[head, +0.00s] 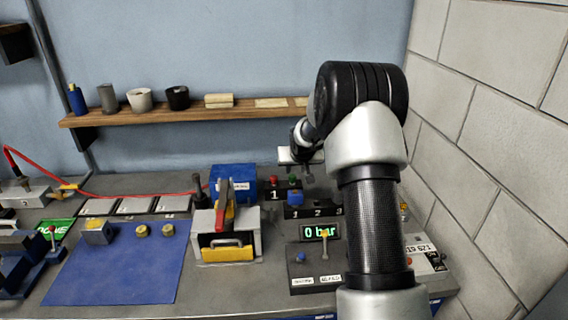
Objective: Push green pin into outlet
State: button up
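A small green piece (292,178), which may be the green pin, shows just below my gripper, beside a red piece (273,181). A dark block marked 1, 2, 3 (312,212) stands in front of them with a blue cube-like piece (294,196) at its left end. I cannot tell which opening is the outlet. My gripper (299,172) points down above and behind this block. Its fingers are small and partly hidden by my arm, so I cannot tell whether they are apart or hold anything.
A wooden shelf (190,114) runs behind. A block wall closes the right side.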

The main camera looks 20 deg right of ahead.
aim_at(293, 176)
jog(key=b+x, duration=0.2)
jog(key=x, duration=0.5)
jog(key=shift+w+f, duration=0.1)
jog(key=shift+f, duration=0.3)
jog(key=shift+b+x, duration=1)
jog(key=shift+x, duration=0.35)
jog(key=shift+w+r+b, duration=0.15)
jog(key=shift+b, duration=0.2)
jog(key=shift+c, duration=0.4)
jog(key=c, duration=0.6)
